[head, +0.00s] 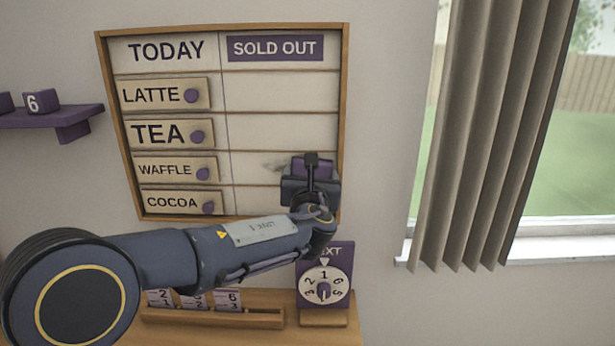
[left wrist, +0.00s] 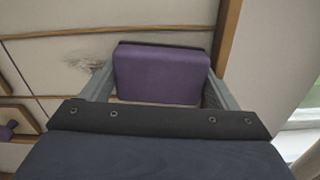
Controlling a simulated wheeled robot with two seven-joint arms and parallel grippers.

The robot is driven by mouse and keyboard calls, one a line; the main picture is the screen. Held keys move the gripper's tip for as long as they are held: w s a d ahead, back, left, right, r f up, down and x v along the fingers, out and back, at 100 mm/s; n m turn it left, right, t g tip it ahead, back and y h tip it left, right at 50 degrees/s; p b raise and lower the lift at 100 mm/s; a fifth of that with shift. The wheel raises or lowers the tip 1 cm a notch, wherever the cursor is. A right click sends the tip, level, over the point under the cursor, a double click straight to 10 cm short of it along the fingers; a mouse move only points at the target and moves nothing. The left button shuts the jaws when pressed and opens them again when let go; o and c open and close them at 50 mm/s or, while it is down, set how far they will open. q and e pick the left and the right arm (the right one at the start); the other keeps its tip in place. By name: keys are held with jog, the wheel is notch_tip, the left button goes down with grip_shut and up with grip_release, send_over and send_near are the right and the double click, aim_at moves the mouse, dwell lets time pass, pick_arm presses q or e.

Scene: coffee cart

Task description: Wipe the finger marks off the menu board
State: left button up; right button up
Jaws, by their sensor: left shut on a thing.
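The menu board (head: 280,92) hangs on the wall in a wooden frame, with a TODAY column on the left and a SOLD OUT column on the right. A grey smudge (head: 276,167) shows in the SOLD OUT column, level with the WAFFLE row. It also shows in the left wrist view (left wrist: 95,60), left of the gripper. My left gripper (head: 310,168) is shut on a purple eraser block (left wrist: 162,75) at the right side of that column. I cannot tell whether the block touches the board. Part of the board's lower right is hidden behind the gripper. My right gripper is not in view.
Name plates with purple knobs, such as LATTE (head: 165,94), sit in the left column. Below are a number dial (head: 325,287) and a wooden rack (head: 210,317) with number cards. A purple shelf (head: 55,117) is at left; a curtain (head: 490,130) hangs at right.

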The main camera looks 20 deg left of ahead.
aim_at(261, 168)
pick_arm(q)
jog(key=shift+s+a+b, duration=0.25)
jog(key=shift+a+b, duration=0.15)
jog(key=shift+a, duration=0.6)
jog(key=shift+s+a+b, duration=0.2)
jog(key=shift+a+b, duration=0.15)
jog(key=shift+a, duration=0.65)
jog(key=shift+s+a+b, duration=0.25)
jog(key=shift+a+b, duration=0.1)
jog(key=shift+a, duration=0.5)
jog(key=shift+s+a+b, duration=0.2)
jog(key=shift+a+b, duration=0.2)
jog(key=shift+a, duration=0.5)
jog(key=shift+s+a+b, duration=0.25)
jog(key=shift+a+b, duration=0.1)
jog(key=shift+a, duration=0.5)
jog(key=shift+s+a+r+b, duration=0.1)
jog(key=shift+s+a+b, duration=0.05)
jog(key=shift+a, duration=0.35)
jog(key=shift+s+a+b, duration=0.1)
jog(key=shift+a+b, duration=0.05)
jog(key=shift+a, duration=0.35)
jog(key=shift+s, duration=0.1)
jog(key=shift+v, duration=2.85)
jog(key=shift+d, duration=0.1)
jog(key=v, duration=0.3)
